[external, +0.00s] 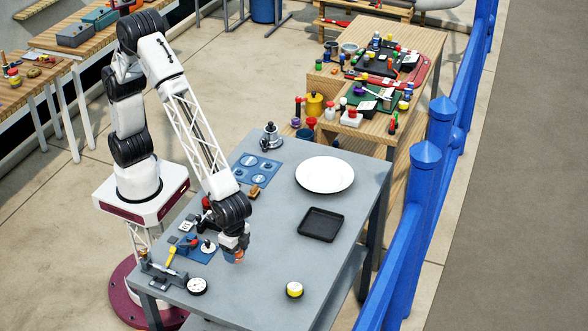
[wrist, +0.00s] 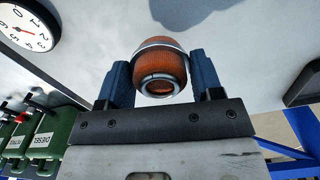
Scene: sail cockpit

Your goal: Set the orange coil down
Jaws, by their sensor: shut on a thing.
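The orange coil (external: 239,256) is a small ribbed orange cylinder with metal rings, in my gripper at the near-left part of the grey table (external: 262,285). In the wrist view the orange coil (wrist: 165,72) sits between the two blue fingers of my gripper (wrist: 160,68), which is shut on it from both sides. In the external view my gripper (external: 234,247) points down and partly covers the coil. A shadow lies on the grey surface beyond the coil in the wrist view. The gap between coil and table is hard to judge.
A round dial gauge (external: 197,286) and small tools lie left, beside a blue mat (external: 197,250). Bare table surrounds the gripper's right side.

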